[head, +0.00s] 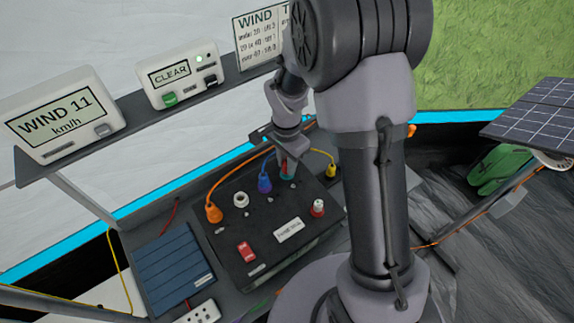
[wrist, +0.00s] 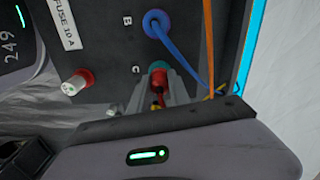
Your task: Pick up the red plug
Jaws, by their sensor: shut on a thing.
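The red plug (wrist: 158,76) is at the teal socket (wrist: 157,65) marked C on the dark box, low in the middle of the wrist view. It looks seated there, though how deep I cannot tell. My gripper (wrist: 157,88) is shut on the red plug, with a grey finger on each side. A bit of red and yellow shows between the fingers. In the head view my gripper (head: 289,168) reaches down to the back of the box (head: 222,235). The teal socket (head: 287,174) shows just under it, and the plug is mostly hidden there.
A blue plug (wrist: 157,23) with its cable and an orange cable (wrist: 207,45) are close to my gripper. A red-and-white fuse knob (wrist: 74,82) stands on the box. Orange (head: 213,212) and yellow (head: 331,170) plugs flank the row. A shelf (head: 130,115) with displays runs behind.

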